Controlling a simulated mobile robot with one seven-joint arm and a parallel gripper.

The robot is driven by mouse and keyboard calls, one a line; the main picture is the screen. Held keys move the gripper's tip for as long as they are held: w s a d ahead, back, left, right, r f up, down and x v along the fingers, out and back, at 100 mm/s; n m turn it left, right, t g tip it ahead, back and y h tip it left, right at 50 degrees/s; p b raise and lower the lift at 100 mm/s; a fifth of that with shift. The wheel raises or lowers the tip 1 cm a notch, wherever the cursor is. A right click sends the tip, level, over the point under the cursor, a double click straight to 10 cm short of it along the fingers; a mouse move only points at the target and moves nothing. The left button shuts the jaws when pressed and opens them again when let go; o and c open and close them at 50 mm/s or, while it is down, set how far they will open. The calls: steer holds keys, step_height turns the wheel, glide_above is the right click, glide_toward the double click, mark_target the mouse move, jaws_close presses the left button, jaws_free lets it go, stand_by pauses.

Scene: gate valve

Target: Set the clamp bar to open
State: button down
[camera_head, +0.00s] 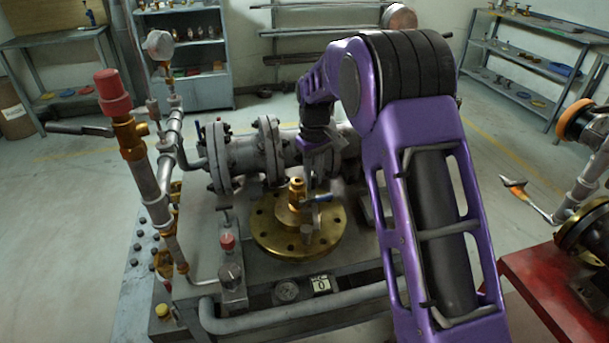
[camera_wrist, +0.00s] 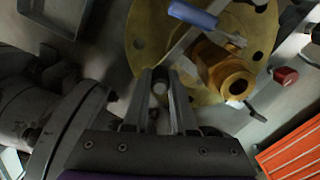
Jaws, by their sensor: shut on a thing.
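A brass round flange (camera_head: 265,235) with a brass fitting (camera_head: 296,192) on top stands in the middle of the head view. The wrist view shows the flange (camera_wrist: 146,28) and the hexagonal fitting (camera_wrist: 218,68). A thin grey bar (camera_wrist: 180,47) runs beside the fitting to my fingertips; I take it for the clamp bar. A blue sleeve (camera_wrist: 192,14) is close to it, and also shows in the head view (camera_head: 322,198). My gripper (camera_wrist: 160,92) is shut on a grey, round-ended piece, seemingly the bar's end. The wrist and fingers partly hide the grip in the head view.
Grey flanged pipe (camera_head: 245,155) lies behind the fitting. A red bench (camera_head: 545,290) is at right. Shelves (camera_head: 530,60) line the walls; the floor between is clear.

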steer(key=s+d+m, duration=0.1)
steer(key=d+m, duration=0.3)
steer(key=s+d+m, duration=0.1)
steer(key=d+m, duration=0.1)
steer(key=d, duration=0.1)
steer(key=shift+s+d+p, duration=0.1)
steer(key=shift+s+p, duration=0.2)
steer(key=shift+s, duration=0.05)
steer(key=shift+s+d+m, duration=1.1)
steer(key=shift+d+m, duration=0.1)
steer(key=shift+m, duration=0.2)
steer(key=c, duration=0.7)
jaws_free()
steer(key=shift+r, duration=0.1)
step_height(320, 180, up, 17)
steer(key=shift+r+p, duration=0.15)
steer(key=shift+p, duration=0.8)
